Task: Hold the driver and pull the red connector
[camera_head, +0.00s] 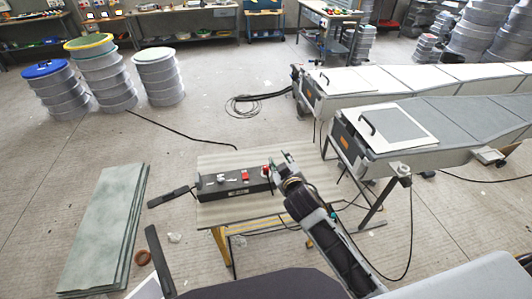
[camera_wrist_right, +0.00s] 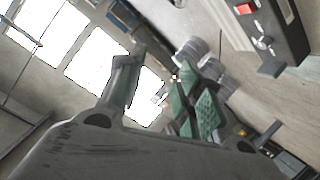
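The driver (camera_head: 232,189) is a long black box on a small light wooden table in the head view. A red connector (camera_head: 245,175) sits on its top, with small white parts to the left. Another small red part shows at its right end. My right gripper (camera_head: 279,172) is at the driver's right end. In the right wrist view its fingers (camera_wrist_right: 162,72) are apart with nothing between them; one shows green pads. That view shows part of the driver (camera_wrist_right: 285,40) at the upper right, with a red part (camera_wrist_right: 245,9) on it, clear of the fingers.
The table (camera_head: 215,215) stands on open floor. Grey-green boards (camera_head: 105,230) lie at left. Two dark bars (camera_head: 170,197) show left of the driver. Large white moulds (camera_head: 400,130) stand at right. Bucket stacks (camera_head: 160,78) are behind, and a black cable (camera_head: 185,135) runs across the floor.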

